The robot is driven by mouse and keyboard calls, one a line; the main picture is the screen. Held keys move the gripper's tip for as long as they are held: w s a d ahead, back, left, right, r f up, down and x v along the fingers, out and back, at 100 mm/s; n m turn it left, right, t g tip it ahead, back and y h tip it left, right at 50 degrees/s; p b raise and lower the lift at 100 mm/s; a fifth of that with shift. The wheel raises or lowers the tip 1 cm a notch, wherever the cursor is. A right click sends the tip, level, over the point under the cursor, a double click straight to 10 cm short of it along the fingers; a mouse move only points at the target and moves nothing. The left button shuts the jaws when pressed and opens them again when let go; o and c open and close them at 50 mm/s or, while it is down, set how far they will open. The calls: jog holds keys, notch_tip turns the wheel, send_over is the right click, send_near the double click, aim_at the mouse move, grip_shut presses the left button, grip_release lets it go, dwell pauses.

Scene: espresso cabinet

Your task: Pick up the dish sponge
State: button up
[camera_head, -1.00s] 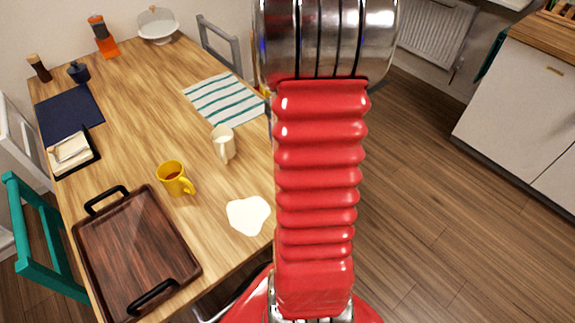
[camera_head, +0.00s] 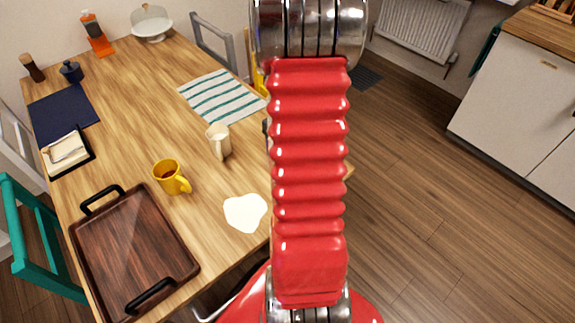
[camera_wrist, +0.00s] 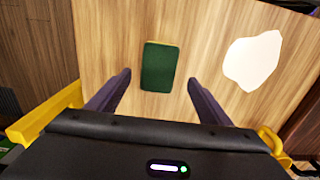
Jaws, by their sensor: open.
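The dish sponge (camera_wrist: 160,67) lies flat on the wooden table in the wrist view, its dark green side up with a thin yellow edge at the top. My gripper (camera_wrist: 157,88) is open, with its two dark fingers apart on the left and right of the sponge's lower part in the picture. The fingers do not touch the sponge in the picture; I cannot tell the height between them. In the head view the sponge and my gripper are hidden behind my red arm.
A white spill (camera_head: 245,212) lies on the table (camera_head: 130,110), right of the sponge in the wrist view (camera_wrist: 252,60). A yellow mug (camera_head: 168,175), a cream mug (camera_head: 218,142), a striped cloth (camera_head: 222,98) and a dark wooden tray (camera_head: 135,250) are also on the table.

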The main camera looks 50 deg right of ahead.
jog(key=shift+f, duration=0.35)
jog(key=shift+s+d+f, duration=0.1)
jog(key=shift+s+f, duration=0.05)
jog(key=shift+f, duration=2.45)
jog(key=shift+c, duration=0.6)
jog(key=c, duration=1)
notch_tip(320, 180, up, 10)
